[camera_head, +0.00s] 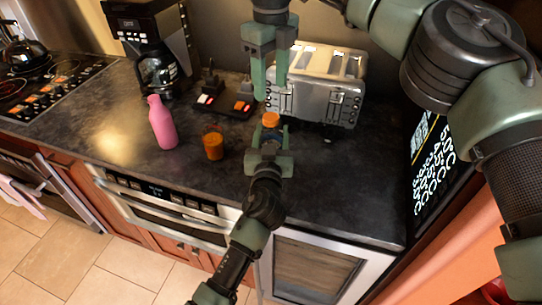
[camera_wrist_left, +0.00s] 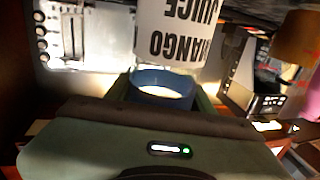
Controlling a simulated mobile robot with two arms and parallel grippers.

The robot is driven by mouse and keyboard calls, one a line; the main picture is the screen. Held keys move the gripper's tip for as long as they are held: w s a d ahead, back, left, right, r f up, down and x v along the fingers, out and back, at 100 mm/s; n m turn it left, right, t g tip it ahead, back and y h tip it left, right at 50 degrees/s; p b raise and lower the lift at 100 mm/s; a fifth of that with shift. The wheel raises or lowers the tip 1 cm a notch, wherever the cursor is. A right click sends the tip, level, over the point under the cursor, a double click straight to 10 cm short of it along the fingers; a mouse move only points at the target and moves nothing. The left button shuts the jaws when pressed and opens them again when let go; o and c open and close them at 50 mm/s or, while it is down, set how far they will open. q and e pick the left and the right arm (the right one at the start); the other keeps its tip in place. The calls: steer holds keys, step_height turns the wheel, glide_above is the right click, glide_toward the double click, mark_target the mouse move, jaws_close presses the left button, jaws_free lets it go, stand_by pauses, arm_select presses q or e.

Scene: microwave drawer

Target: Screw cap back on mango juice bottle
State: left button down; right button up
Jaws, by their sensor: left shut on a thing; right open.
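The mango juice bottle shows in the left wrist view with its white, black-lettered label (camera_wrist_left: 175,38) upside down in that picture. A blue part (camera_wrist_left: 165,90) sits next to the label, between my left fingers. In the head view, an orange top (camera_head: 271,119) shows above this blue part; I cannot tell whether it is the cap.
A silver toaster (camera_head: 313,98) stands behind, at the right. A pink bottle (camera_head: 162,125) and an amber jar (camera_head: 213,146) stand to the left. A power strip (camera_head: 232,103) and a coffee maker (camera_head: 155,45) are behind them. The counter's right front is mostly clear.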

mark_target(271, 116)
steer(key=n, duration=0.6)
steer(key=shift+n, duration=0.3)
steer(key=n, duration=1.3)
steer(key=shift+n, duration=0.4)
steer(key=n, duration=0.6)
steer(key=shift+n, duration=0.3)
steer(key=shift+f, duration=0.1)
steer(key=shift+f, duration=3.9)
